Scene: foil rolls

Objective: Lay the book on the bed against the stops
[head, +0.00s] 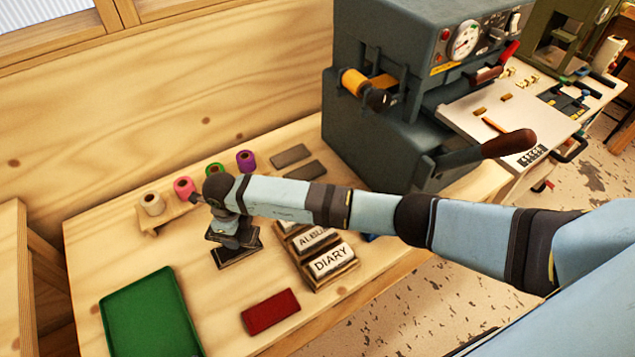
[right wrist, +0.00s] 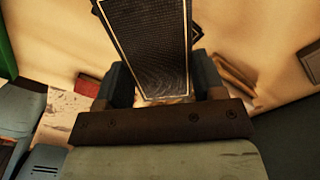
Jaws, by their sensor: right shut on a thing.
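My right gripper (head: 236,232) is low over the table's left part, in front of the foil rolls. It is shut on a dark flat piece with a light border, which looks like the book (head: 238,252). In the right wrist view the dark book (right wrist: 152,45) stands out between the two fingers (right wrist: 165,88). I cannot tell whether its lower edge touches the table. The grey press (head: 375,150) stands to the right, behind my right arm. My left gripper is not in view.
Beside my gripper a wooden rack (head: 345,273) holds blocks marked ALBUM and DIARY. A red slab (head: 270,312) and a green tray (head: 150,315) lie in front. Several foil rolls (head: 184,188) stand behind. Two grey slabs (head: 291,155) lie near the press.

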